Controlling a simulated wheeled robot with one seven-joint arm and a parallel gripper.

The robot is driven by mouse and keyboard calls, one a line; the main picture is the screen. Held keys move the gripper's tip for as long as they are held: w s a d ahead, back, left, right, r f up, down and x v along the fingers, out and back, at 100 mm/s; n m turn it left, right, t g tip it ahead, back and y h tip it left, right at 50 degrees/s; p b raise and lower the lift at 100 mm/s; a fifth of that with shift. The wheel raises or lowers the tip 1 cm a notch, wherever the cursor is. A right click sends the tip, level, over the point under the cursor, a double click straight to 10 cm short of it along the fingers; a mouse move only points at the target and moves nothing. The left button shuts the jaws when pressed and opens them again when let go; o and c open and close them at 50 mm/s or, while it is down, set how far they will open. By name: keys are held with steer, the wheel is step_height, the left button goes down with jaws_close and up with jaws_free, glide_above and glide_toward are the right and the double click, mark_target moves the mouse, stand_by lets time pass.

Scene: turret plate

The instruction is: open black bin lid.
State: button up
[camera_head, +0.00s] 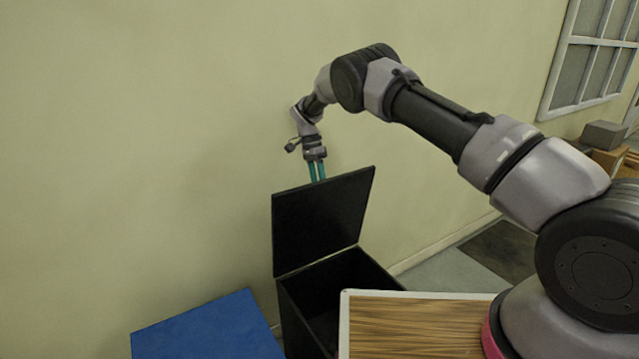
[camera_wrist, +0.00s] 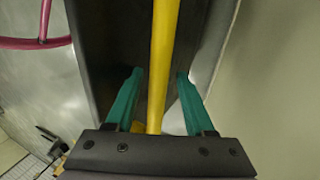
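The black bin (camera_head: 310,318) stands against the wall, with its dark inside showing. Its black lid (camera_head: 322,220) is raised and stands steeply tilted up at the bin's back edge. My gripper (camera_head: 318,178) points down at the lid's top edge, on the wall side, and the lid hides the ends of its teal fingers. In the wrist view, the two teal fingers of my gripper (camera_wrist: 158,85) are apart. A yellow strip (camera_wrist: 160,55) runs between them in that view, with a gap on each side. I cannot tell what the strip belongs to or whether the fingers touch the lid.
A blue-topped box (camera_head: 208,328) stands left of the bin. A wood-topped surface with a pale rim (camera_head: 345,325) stands close at the bin's right front. The wall (camera_head: 150,130) is close behind my gripper. A dark mat (camera_head: 500,250) lies on the floor at right.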

steer(key=shift+r, duration=0.3)
steer(key=v, duration=1)
steer(key=shift+w+r, duration=0.2)
steer(key=shift+r, duration=0.1)
